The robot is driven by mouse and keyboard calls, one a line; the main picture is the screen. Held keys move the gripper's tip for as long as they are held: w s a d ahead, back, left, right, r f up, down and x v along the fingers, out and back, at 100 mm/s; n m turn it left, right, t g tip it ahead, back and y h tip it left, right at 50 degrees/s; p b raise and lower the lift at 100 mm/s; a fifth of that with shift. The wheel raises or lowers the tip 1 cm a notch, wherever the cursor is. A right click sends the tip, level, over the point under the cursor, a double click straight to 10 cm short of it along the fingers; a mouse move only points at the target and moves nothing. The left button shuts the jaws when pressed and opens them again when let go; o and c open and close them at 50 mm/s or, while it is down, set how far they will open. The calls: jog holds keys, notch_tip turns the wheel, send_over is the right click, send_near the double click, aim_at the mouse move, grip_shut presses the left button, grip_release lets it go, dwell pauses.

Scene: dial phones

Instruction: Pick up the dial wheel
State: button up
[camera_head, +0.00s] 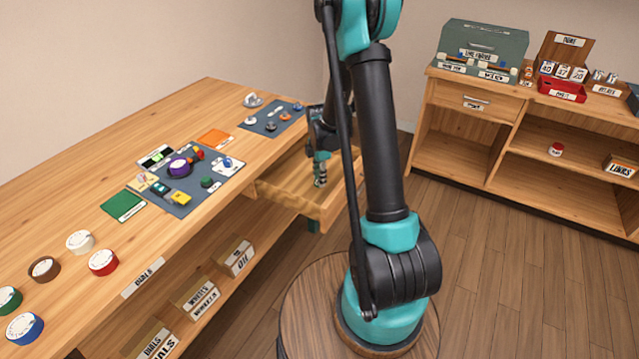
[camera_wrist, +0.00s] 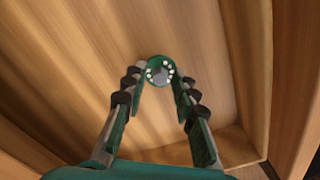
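A small green dial wheel (camera_wrist: 160,66) with pale dots around its rim and a grey centre shows in the wrist view. It lies on the wooden floor of the open drawer (camera_head: 286,190). My gripper (camera_wrist: 160,82) is open, its two fingers spread on either side of the wheel near their tips. I cannot tell whether a fingertip touches it. In the head view my gripper (camera_head: 320,182) reaches down into the drawer, and the wheel cannot be made out there.
Drawer walls stand close around my gripper. The workbench (camera_head: 75,190) holds a grey mat (camera_head: 176,206) with phone parts, a second mat (camera_head: 262,127) and several coloured discs. Labelled boxes (camera_head: 196,297) sit on the shelf below. A cabinet (camera_head: 470,130) stands at the right.

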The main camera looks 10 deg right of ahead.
grip_shut()
